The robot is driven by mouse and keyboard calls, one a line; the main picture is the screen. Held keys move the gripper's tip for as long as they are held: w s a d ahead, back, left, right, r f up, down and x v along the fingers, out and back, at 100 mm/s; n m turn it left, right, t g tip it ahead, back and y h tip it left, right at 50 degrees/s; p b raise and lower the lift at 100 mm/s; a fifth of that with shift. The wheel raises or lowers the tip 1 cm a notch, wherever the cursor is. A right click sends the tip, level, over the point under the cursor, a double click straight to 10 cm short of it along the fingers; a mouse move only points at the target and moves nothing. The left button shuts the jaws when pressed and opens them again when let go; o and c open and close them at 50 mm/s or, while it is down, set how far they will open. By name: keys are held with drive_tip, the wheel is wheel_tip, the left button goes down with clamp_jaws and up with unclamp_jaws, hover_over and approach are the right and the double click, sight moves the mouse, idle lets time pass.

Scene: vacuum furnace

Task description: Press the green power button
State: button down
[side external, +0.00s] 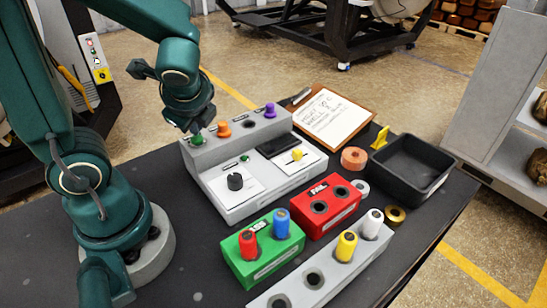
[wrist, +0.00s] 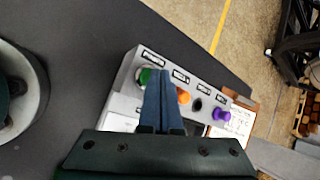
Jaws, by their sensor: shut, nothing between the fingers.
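A grey control box (side external: 217,202) stands on the dark table. A small green button (side external: 245,158) sits on its front panel, between a black knob (side external: 235,182) and a dark screen. A larger green piece (side external: 197,140) stands at the left end of the raised back ledge; it also shows in the wrist view (wrist: 146,76). I cannot tell for sure which is the power button. My gripper (side external: 196,127) is shut and empty, pointing down over the ledge's left end. In the wrist view its fingers (wrist: 163,74) overlap the ledge between the green and orange pieces. Contact cannot be told.
Orange (side external: 224,129) and purple (side external: 270,111) pieces stand on the ledge. A yellow-topped lever (side external: 297,155) is on the panel. Green (side external: 239,267) and red (side external: 311,223) blocks, a grey holder (side external: 313,299) and a black tray (side external: 441,185) stand in front and right. Bare table lies left.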

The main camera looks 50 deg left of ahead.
sight(198, 140)
drive_tip(key=shift+r, duration=0.1)
drive_tip(key=shift+r, duration=2.9)
drive_tip(key=shift+r, duration=0.2)
drive_tip(key=s+d+f+n+t+h, duration=0.1)
drive_tip(key=s+d+n+t+h, duration=0.2)
drive_tip(key=d+n+h, duration=0.4)
drive_tip(key=d+n, duration=0.5)
drive_tip(key=shift+d, duration=0.4)
drive_tip(key=shift+s, duration=0.1)
